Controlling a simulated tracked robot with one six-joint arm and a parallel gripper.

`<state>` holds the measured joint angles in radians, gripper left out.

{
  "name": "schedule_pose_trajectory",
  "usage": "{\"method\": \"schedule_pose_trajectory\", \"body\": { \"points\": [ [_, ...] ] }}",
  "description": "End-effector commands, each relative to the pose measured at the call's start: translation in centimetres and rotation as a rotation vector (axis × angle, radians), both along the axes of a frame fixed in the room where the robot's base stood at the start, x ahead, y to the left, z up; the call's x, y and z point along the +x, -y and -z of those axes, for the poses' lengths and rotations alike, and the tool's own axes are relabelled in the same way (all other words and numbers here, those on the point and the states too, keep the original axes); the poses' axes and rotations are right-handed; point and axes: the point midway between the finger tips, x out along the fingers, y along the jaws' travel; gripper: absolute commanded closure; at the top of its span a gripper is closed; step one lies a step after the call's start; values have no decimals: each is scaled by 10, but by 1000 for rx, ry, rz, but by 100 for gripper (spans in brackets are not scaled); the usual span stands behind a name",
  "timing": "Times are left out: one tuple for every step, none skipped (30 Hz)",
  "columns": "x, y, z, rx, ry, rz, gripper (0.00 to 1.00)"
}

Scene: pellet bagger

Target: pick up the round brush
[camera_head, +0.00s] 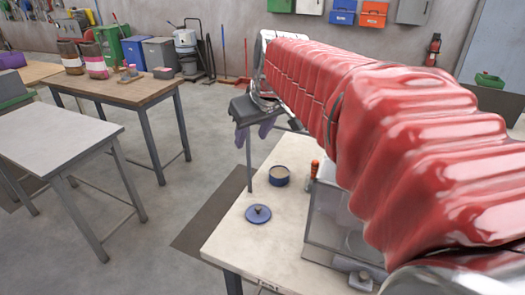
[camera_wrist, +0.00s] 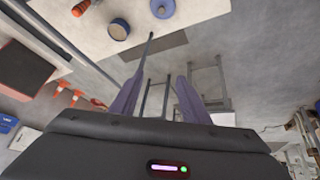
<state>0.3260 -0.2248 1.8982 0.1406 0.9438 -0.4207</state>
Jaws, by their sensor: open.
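I cannot surely identify the round brush. On the pale bench (camera_head: 235,238) lie a flat blue disc with a brown knob (camera_head: 258,214) and a short blue round pot-like thing with a tan top (camera_head: 279,175). Either may be a lid, a pot or a brush; both also show at the top of the wrist view, the disc (camera_wrist: 163,8) right of the pot-like thing (camera_wrist: 119,29). My gripper (camera_head: 257,132) hangs beyond the bench's far left side, apart from both. Its purple fingers (camera_wrist: 156,98) are spread and empty, with floor and table legs between them.
A grey table (camera_head: 60,135) and a wooden table (camera_head: 125,88) with jars stand at left. Floor between them is clear.

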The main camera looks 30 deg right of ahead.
Motion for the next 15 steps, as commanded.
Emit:
{"method": "schedule_pose_trajectory", "body": {
  "points": [
    [12,15,-3,-5,1,4,58],
    [19,23,-5,-9,2,3,58],
    [28,34,-8,-14,5,2,58],
    [35,43,-10,-19,8,1,58],
    [41,51,-11,-21,11,0,58],
    [49,63,-13,-27,13,0,58],
    [55,72,-14,-31,14,-1,58],
    [60,81,-15,-35,16,-2,58],
    [67,94,-16,-41,16,-2,58],
    [72,103,-15,-44,16,-2,58],
    [77,112,-15,-46,14,-1,58],
    [82,124,-13,-48,10,0,58],
    [85,134,-11,-49,4,2,58],
    [87,143,-8,-50,-3,4,58],
    [90,155,-3,-48,-14,9,58]
  ]
}}
